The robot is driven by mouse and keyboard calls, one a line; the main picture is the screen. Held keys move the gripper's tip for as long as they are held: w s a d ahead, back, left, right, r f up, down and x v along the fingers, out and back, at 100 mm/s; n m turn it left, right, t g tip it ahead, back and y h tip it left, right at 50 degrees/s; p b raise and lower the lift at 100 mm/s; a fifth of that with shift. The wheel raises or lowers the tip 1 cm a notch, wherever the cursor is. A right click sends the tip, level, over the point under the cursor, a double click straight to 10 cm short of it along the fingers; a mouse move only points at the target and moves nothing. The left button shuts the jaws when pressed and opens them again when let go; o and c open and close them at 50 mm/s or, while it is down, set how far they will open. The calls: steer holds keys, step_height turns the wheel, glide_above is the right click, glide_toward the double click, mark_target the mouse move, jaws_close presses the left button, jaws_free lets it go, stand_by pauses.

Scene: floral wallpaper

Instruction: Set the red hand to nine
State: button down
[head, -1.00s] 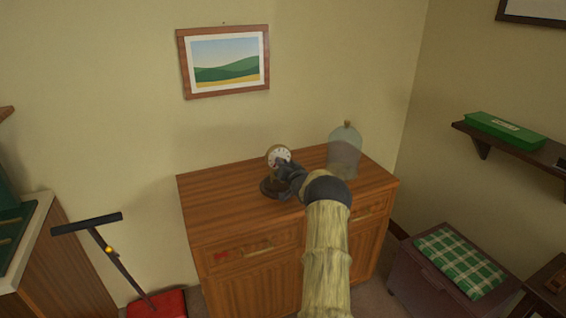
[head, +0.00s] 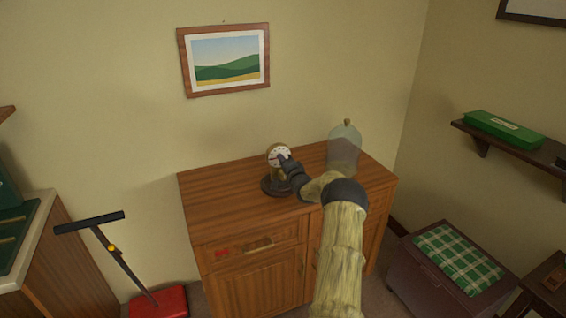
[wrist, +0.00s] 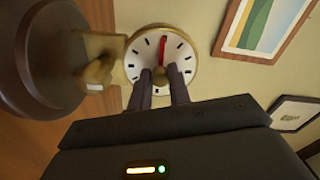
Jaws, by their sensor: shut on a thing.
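A small brass-rimmed dial (head: 273,150) with a white face and black tick marks stands on a dark round base on the cabinet. In the wrist view the dial (wrist: 137,62) lies sideways, its base (wrist: 42,55) to the left. The red hand (wrist: 163,50) points to the top of that picture, at or near a tick on the dial's left side. In the head view my gripper (head: 286,160) reaches the dial from the right.
The wooden cabinet (head: 225,190) has free top space left of the dial. A glass dome (head: 344,150) stands close behind my arm on the right. A framed picture (head: 224,60) hangs above. A cushioned box (head: 420,285) stands at the right.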

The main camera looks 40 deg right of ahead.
steer(key=shift+a+f+m, duration=0.1)
steer(key=shift+f+m, duration=0.2)
steer(key=c, duration=1.3)
jaws_free()
steer(key=shift+r, duration=0.15)
steer(key=shift+s, duration=0.15)
steer(key=b+v, duration=0.1)
steer(key=v, duration=1.6)
